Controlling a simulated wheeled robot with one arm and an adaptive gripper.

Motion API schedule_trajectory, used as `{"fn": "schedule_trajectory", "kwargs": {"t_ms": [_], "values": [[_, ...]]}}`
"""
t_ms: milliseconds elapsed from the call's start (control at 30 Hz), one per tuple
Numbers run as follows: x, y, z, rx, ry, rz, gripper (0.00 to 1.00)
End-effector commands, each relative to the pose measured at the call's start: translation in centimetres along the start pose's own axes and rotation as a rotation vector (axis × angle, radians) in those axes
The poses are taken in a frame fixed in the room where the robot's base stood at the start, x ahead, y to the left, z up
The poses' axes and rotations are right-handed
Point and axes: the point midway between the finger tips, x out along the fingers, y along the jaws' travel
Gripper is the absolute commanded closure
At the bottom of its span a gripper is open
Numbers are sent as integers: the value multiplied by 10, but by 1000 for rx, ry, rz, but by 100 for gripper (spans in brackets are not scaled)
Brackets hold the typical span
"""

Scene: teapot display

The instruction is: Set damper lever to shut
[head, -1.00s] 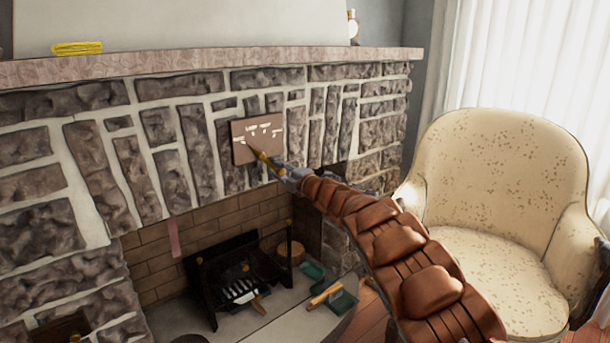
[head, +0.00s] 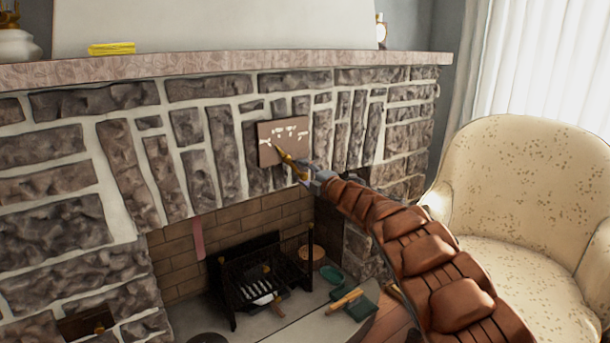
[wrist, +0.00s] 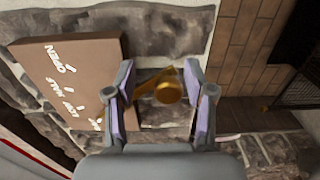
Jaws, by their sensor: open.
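The damper plate (head: 283,134) is a brown panel with white lettering on the stone chimney front. In the wrist view the plate (wrist: 75,65) fills the left side, with "OPEN" readable and other labels below it. A brass lever (head: 287,157) reaches from the plate's lower part down to the right. Its round knob (wrist: 168,92) shows between the fingers in the wrist view. My gripper (head: 308,174) is at the lever's lower end. In the wrist view my gripper (wrist: 160,85) is open, its fingers on either side of the knob with gaps. The label the lever points to is unclear.
Below is the fireplace opening with a black grate (head: 262,280). Green hearth items (head: 362,307) lie on the floor to its right. The stone mantel (head: 200,70) runs above, with a yellow object (head: 111,48) on it. A cream armchair (head: 520,185) stands at the right.

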Motion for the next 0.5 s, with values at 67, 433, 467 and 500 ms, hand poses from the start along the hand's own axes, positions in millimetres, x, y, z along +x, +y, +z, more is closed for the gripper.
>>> {"fn": "schedule_trajectory", "kwargs": {"t_ms": [67, 433, 467, 500], "values": [[0, 0, 1, 1, -1, 0, 46], [-16, 1, 0, 0, 1, -2, 46], [-19, 0, 0, 1, -1, -3, 46], [-23, 0, 0, 0, -2, -4, 46]]}}
